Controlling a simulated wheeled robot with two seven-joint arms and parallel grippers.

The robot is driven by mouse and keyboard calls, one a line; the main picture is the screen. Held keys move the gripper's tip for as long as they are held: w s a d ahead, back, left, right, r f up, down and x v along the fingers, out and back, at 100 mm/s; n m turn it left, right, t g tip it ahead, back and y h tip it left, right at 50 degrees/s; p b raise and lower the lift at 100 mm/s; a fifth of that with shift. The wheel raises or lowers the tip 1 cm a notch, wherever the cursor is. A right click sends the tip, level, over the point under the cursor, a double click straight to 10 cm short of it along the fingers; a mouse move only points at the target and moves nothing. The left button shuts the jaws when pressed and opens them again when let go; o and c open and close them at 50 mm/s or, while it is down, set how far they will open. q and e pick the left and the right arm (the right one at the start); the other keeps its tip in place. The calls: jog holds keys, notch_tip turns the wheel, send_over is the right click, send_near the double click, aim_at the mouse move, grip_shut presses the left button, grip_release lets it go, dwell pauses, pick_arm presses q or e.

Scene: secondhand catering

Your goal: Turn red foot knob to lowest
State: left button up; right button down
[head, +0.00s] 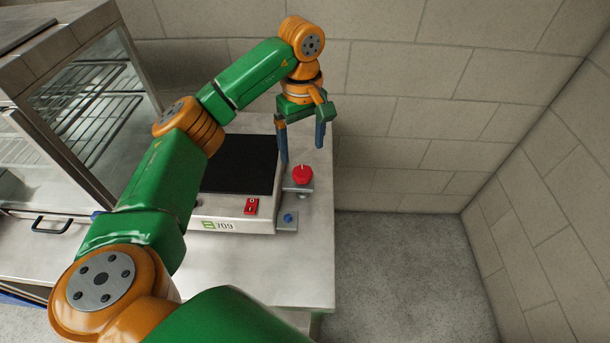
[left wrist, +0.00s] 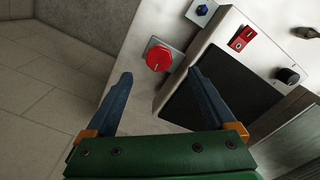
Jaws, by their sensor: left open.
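The red foot knob (head: 302,175) sits on a small grey plate at the right side of a flat appliance (head: 235,224) on the steel counter. In the left wrist view the red knob (left wrist: 158,58) shows as a round cap with a pale mark, beyond the fingertips. My left gripper (head: 303,156) is open and empty, with its blue fingers pointing down, just behind the knob in the head view. In the left wrist view the gripper (left wrist: 164,78) has its fingers wide apart, and neither visibly grips the knob. My right gripper is not in view.
A blue knob (head: 288,218) on its own plate stands in front of the red one. A red switch (head: 251,206) is on the appliance's front. A glass-sided cabinet (head: 75,100) with wire racks stands at left. The counter's right edge (head: 334,250) is close by.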

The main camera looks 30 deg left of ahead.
aim_at(303, 172)
pick_arm(q)
notch_tip(303, 172, down, 7)
jog(key=shift+r+p, duration=0.1)
jog(key=shift+p, duration=0.65)
jog(key=shift+w+f, duration=0.1)
jog(key=shift+f, duration=0.35)
jog(key=c, duration=1.4)
jog(key=shift+o, duration=0.2)
jog(key=shift+n, duration=0.3)
